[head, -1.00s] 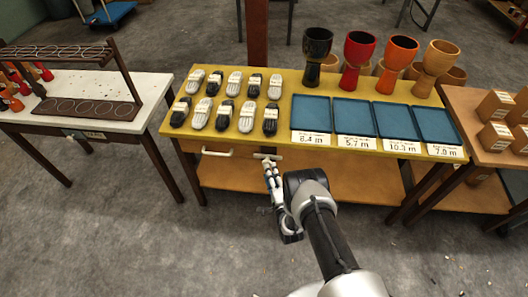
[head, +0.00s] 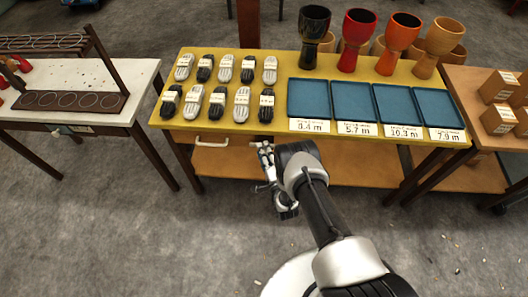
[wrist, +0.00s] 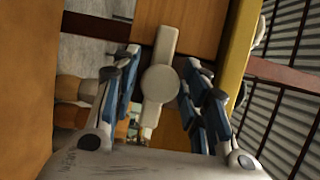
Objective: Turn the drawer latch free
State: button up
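The drawer latch (wrist: 160,85) is a cream bar with a round hub. In the wrist view it runs up and down the picture, along the table's front edge. My gripper (wrist: 163,92) is open, with one blue-padded finger on each side of the latch and gaps showing between pads and bar. Whether a fingertip touches it is unclear. In the head view my gripper (head: 263,152) is at the front of the yellow table, right of the drawer's white handle (head: 212,143), and mostly covers the latch. The wooden drawer front (wrist: 195,25) shows behind the latch.
The yellow table (head: 225,132) carries shoe-like black and grey items, blue trays (head: 309,99) and several goblet drums (head: 313,35). A lower shelf (head: 225,165) juts out beneath. A white-topped table (head: 140,80) stands left, a brown table with boxes right.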

jog(key=c, duration=0.7)
jog(key=shift+c, duration=0.2)
jog(key=shift+n, duration=0.3)
jog(key=shift+r+n+g+h+p, duration=0.15)
jog(key=shift+n+g+h+p, duration=0.2)
jog(key=shift+n+p, duration=0.4)
jog(key=n+g+h+p, duration=0.1)
jog(key=n, duration=0.3)
jog(key=shift+a, duration=0.1)
jog(key=n+g+h, duration=0.1)
jog(key=n+h, duration=0.1)
jog(key=n, duration=0.1)
jog(key=shift+n+h+p, duration=0.25)
jog(key=shift+n+p, duration=0.05)
jog(key=shift+n, duration=0.05)
jog(key=n+h+b, duration=0.1)
jog(key=n+h, duration=0.1)
jog(key=n, duration=0.1)
jog(key=shift+g, duration=0.25)
jog(key=shift+n+h+b, duration=0.3)
jog(key=shift+n, duration=0.1)
